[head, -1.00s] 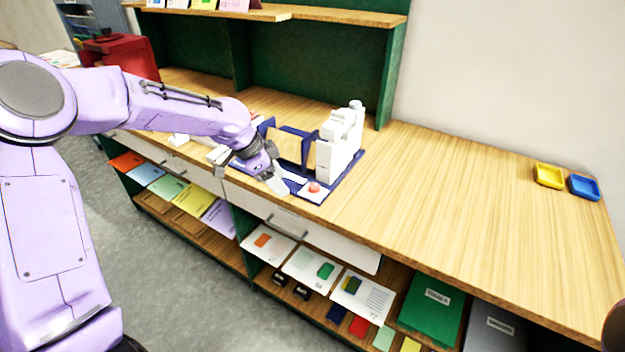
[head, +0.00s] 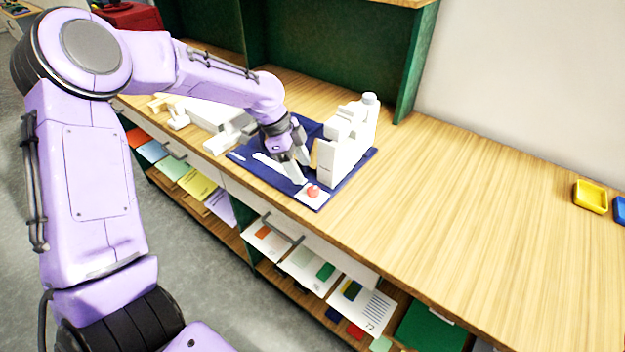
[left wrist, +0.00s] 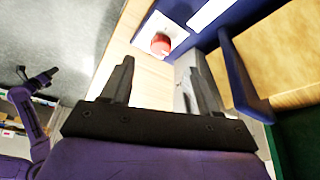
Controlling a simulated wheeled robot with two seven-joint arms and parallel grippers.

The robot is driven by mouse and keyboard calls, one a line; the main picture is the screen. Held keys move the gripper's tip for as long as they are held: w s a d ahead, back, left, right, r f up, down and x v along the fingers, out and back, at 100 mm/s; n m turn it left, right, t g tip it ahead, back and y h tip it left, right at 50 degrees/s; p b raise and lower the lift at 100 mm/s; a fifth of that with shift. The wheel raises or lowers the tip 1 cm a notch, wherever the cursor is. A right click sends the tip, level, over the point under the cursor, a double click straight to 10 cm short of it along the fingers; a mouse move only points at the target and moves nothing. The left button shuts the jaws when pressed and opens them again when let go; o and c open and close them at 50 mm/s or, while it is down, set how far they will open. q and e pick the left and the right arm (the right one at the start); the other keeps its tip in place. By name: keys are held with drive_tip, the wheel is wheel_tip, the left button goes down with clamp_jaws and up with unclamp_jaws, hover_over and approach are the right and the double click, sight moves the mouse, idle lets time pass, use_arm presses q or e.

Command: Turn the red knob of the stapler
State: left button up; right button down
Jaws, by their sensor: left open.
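The red knob (head: 313,191) sits on a white plate at the front corner of the dark blue stapler base (head: 330,193). The white stapler body (head: 347,140) stands upright at the base's right side. My left gripper (head: 297,172) is open and empty, just left of and behind the knob, over the base. In the left wrist view the knob (left wrist: 160,44) shows ahead of the open fingers (left wrist: 160,85), apart from them. My right gripper is not in view.
White items (head: 205,115) lie left of the base. A yellow tray (head: 590,196) and a blue tray (head: 620,210) stand at the far right. The wooden tabletop (head: 460,200) between is clear. Cards and folders fill the shelves below.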

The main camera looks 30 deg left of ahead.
sight(313, 189)
use_arm(q)
drive_tip(key=p+x, duration=0.1)
drive_tip(key=x, duration=0.5)
drive_tip(key=shift+w+d+f, duration=0.1)
drive_tip(key=shift+w+f, duration=0.1)
drive_tip(key=shift+f, duration=0.15)
drive_tip(key=shift+d+f, duration=0.1)
drive_tip(key=shift+f, duration=0.15)
drive_tip(key=shift+s, duration=0.1)
drive_tip(key=c, duration=1)
